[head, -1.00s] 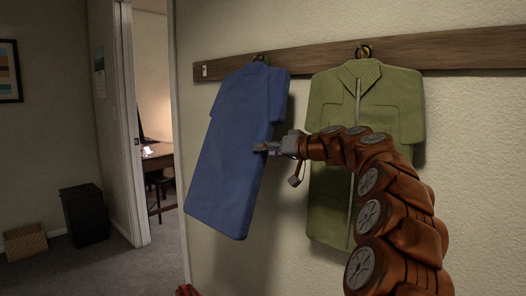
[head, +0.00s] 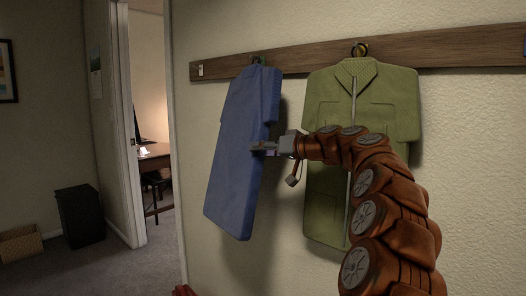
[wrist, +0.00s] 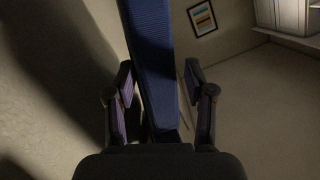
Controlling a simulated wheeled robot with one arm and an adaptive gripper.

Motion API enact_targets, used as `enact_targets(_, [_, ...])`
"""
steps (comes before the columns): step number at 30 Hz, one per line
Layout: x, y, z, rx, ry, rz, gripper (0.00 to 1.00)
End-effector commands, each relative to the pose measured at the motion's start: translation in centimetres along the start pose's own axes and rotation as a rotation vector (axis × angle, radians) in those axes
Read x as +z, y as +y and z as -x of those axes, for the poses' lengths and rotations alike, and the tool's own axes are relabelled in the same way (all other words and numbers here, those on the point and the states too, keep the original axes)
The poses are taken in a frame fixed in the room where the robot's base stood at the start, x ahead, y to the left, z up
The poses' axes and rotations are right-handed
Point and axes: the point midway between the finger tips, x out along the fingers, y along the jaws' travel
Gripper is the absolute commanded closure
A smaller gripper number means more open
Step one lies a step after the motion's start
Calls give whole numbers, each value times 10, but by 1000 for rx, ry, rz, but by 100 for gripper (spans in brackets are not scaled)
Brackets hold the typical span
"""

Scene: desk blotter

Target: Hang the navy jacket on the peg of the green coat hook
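The navy jacket (head: 240,155) is at the left part of the wall rail, turned partly edge-on and tilted, its lower end toward the left. Its top meets the green coat hook (head: 258,60); the peg is mostly hidden, so I cannot tell whether the loop is around it. My gripper (head: 263,148) is at the jacket's right edge, about mid-height. In the wrist view, the fingers of my gripper (wrist: 162,100) stand apart on either side of the jacket (wrist: 155,65), with gaps visible beside it.
An olive jacket (head: 333,120) hangs from another hook (head: 360,49) on the wooden rail (head: 450,52), behind my arm. A doorway opens at the left. A black bin (head: 80,215) and a basket (head: 20,244) stand on the floor far left.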

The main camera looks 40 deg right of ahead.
Motion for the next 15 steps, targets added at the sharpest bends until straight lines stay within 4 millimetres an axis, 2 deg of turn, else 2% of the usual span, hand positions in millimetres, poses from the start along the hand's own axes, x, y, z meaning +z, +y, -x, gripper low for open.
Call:
enact_targets(1, [0,0,0,0,-1,0,38])
enact_targets(3, [0,0,0,0,-1,0,32])
enact_targets(11, [1,1,0,1,-3,0,32])
enact_targets(15, [1,1,7,1,-1,0,32])
